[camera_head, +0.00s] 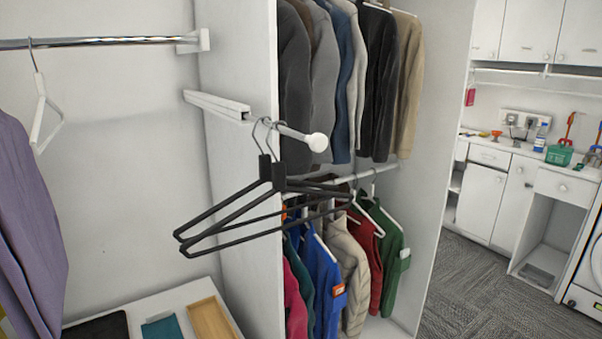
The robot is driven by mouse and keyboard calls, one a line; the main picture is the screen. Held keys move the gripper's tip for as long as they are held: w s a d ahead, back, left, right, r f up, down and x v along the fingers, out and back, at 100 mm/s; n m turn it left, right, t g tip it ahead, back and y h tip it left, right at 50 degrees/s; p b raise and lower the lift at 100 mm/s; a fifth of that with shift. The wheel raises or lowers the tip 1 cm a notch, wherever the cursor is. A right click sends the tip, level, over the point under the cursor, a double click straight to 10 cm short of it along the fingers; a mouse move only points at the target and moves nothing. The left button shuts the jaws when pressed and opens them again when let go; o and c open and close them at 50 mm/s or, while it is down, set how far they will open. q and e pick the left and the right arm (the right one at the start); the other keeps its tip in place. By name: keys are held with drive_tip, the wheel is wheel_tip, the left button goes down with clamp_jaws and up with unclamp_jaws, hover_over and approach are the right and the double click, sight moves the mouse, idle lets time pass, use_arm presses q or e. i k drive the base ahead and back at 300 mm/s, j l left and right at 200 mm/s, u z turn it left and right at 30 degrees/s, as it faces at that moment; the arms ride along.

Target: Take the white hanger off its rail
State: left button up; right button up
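A white hanger (38,118) hangs by its metal hook from a chrome rail (110,41) at the upper left. It is empty and seen nearly edge-on. The rail runs in from the left edge and ends in a white bracket on the side of the wardrobe. Neither of my grippers is in view.
Black hangers (228,227) hang from a white pull-out rod (290,132) to the right. A purple garment (28,235) hangs at the left edge. A shelf with a wooden tray (212,321) lies below. Clothes fill the wardrobe. Space around the white hanger's right side is clear.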

sight(39, 77)
drive_tip(key=u, duration=1.25)
drive_tip(key=i+l+z, duration=0.2)
drive_tip(key=l+z, duration=0.2)
drive_tip(key=l, duration=0.25)
drive_tip(key=i+l+z, duration=0.15)
drive_tip(key=k+l, duration=0.05)
drive_tip(key=l, duration=0.05)
